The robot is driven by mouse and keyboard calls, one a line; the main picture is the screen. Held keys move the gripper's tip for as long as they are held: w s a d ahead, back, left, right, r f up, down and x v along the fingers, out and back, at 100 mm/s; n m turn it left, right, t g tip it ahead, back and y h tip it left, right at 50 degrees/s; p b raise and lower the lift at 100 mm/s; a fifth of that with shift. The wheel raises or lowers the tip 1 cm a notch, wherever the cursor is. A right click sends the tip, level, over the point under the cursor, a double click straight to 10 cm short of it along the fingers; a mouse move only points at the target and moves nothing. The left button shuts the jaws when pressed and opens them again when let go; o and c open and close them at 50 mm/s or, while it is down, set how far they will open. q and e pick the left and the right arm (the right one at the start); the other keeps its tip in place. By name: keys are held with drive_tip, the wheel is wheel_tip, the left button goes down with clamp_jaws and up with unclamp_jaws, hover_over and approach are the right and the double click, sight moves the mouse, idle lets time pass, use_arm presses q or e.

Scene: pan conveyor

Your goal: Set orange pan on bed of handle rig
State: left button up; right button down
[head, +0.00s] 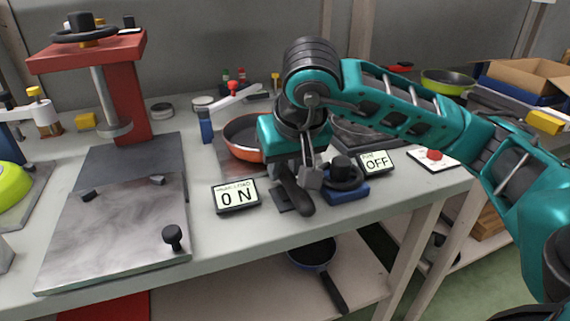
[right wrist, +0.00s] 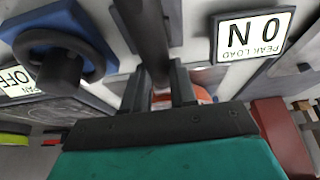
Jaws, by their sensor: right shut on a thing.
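The orange pan (head: 240,137) is at the middle of the bench, partly hidden behind my right gripper. Its black handle (head: 298,196) points toward the front. My right gripper (head: 308,182) is shut on the handle, and the right wrist view shows the handle (right wrist: 150,40) between the fingers (right wrist: 158,88). The pan is over or on the grey bed (head: 229,172) of the handle rig; I cannot tell whether it touches. A red-and-white toggle clamp (head: 232,94) on a blue post stands behind the pan. My left gripper is not in view.
A "0 N" display (head: 236,196) stands left of the handle. A blue block with a black knob (head: 346,190) and an "OFF" display (head: 376,163) are to the right. A red press (head: 120,85) stands left. Another pan (head: 312,252) lies on the lower shelf.

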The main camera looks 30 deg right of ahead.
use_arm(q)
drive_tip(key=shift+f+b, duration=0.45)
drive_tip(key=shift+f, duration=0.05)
use_arm(e)
drive_tip(key=shift+s+f, duration=0.15)
drive_tip(key=shift+f, duration=0.5)
drive_tip(key=c, duration=0.9)
unclamp_jaws()
drive_tip(key=shift+o, duration=0.5)
drive_tip(key=v, duration=0.2)
drive_tip(key=p+v, duration=0.1)
drive_tip(key=v, duration=0.1)
drive_tip(key=shift+r+p, duration=0.3)
use_arm(q)
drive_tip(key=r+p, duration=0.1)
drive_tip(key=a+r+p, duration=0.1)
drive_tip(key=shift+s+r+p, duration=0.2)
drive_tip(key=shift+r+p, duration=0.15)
drive_tip(key=shift+p, duration=0.05)
use_arm(e)
drive_tip(key=v, duration=0.8)
drive_tip(key=shift+r, duration=0.2)
drive_tip(key=shift+s+a, duration=0.1)
